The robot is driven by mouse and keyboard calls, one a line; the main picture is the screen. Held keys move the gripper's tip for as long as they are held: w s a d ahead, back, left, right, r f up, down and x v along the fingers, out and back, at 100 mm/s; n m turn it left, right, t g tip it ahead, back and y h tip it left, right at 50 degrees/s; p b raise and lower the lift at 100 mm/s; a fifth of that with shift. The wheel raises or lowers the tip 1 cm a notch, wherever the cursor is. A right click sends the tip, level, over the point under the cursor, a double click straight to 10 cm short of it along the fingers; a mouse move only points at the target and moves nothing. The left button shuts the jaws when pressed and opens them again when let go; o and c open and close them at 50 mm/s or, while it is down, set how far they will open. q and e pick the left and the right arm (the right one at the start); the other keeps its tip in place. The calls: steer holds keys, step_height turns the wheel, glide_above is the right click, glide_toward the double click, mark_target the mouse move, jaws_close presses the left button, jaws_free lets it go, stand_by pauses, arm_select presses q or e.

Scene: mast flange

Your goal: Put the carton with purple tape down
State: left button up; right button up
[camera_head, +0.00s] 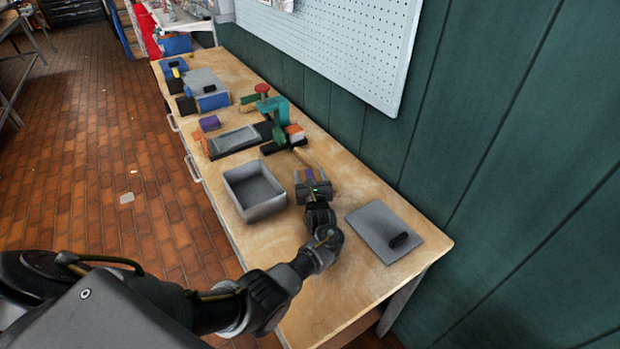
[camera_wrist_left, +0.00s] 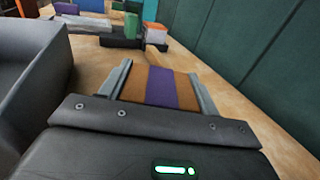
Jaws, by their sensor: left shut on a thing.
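The carton with purple tape (camera_wrist_left: 160,87) is brown with a purple band across its middle. In the left wrist view it sits between the two grey fingers of my left gripper (camera_wrist_left: 160,90), which is shut on it. In the head view my left gripper (camera_head: 312,184) is over the wooden table (camera_head: 370,182), just right of the open grey bin. The carton is mostly hidden there by the gripper. I cannot tell whether the carton's underside touches the table. My right gripper is not in view.
The open grey bin (camera_head: 255,190) looks empty and stands left of my left gripper. A grey lid (camera_head: 380,225) with a black handle lies to the right. A teal and black fixture (camera_head: 277,112) and several blocks stand farther back.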

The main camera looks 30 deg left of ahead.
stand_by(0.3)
arm_select(q)
steer(key=o, duration=1.1)
steer(key=shift+s+d, duration=0.15)
steer(key=shift+s, duration=0.1)
steer(key=p+v, duration=0.2)
steer(key=v, duration=0.9)
steer(key=shift+s+d+r, duration=0.1)
steer(key=shift+s+d, duration=0.05)
steer(key=shift+s, duration=0.05)
